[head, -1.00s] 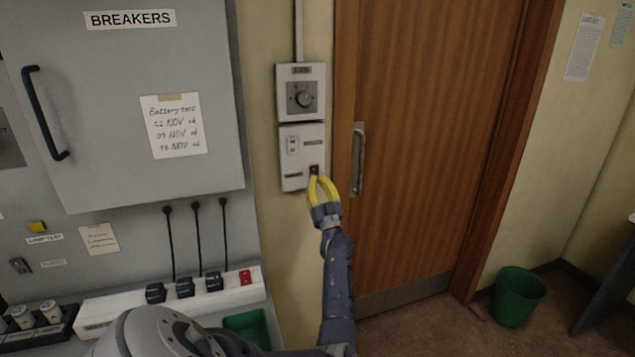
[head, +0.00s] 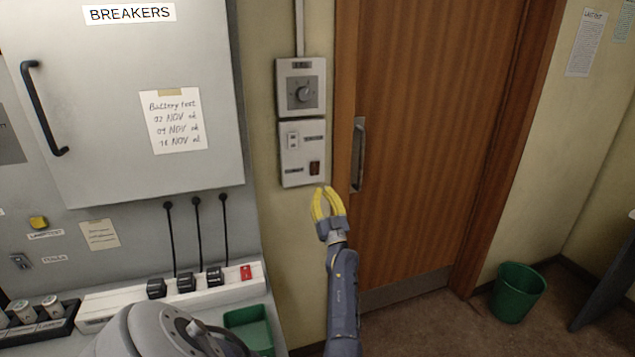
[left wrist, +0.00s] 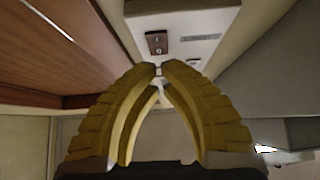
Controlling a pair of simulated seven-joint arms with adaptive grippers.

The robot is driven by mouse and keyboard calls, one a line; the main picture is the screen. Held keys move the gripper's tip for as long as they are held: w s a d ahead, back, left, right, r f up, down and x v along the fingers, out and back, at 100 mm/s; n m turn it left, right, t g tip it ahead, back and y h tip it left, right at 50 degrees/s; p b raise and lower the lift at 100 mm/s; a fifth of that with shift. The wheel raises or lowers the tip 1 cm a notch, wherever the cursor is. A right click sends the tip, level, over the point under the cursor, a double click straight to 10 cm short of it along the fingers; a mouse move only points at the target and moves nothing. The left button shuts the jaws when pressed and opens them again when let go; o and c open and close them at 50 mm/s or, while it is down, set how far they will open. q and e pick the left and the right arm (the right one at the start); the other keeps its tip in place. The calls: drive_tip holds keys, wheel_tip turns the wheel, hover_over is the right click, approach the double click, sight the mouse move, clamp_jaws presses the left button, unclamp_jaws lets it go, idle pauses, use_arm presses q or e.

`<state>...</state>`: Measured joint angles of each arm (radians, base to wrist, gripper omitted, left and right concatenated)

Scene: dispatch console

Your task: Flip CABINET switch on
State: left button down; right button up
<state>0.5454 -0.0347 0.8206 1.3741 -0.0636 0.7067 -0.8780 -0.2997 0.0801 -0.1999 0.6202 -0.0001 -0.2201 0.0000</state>
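A grey switch plate (head: 302,153) is on the wall left of the door. Each has a small label, too blurred to read surely as CABINET. My left gripper (head: 324,189) is just below and right of the red rocker, apart from it. In the left wrist view its yellow fingers (left wrist: 159,68) come together at the tips and hold nothing; the rocker (left wrist: 156,42) shows dark brown beyond them. My right gripper is not in view.
A dial box (head: 301,88) is above the switch plate. The wooden door (head: 430,130) has a metal handle (head: 358,155) close to the gripper's right. A green bin (head: 517,293) stands on the floor.

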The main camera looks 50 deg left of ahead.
use_arm(q)
drive_tip(key=a+f+v, duration=0.1)
drive_tip(key=v, duration=0.6)
drive_tip(key=shift+w, duration=0.25)
drive_tip(key=shift+f, duration=0.1)
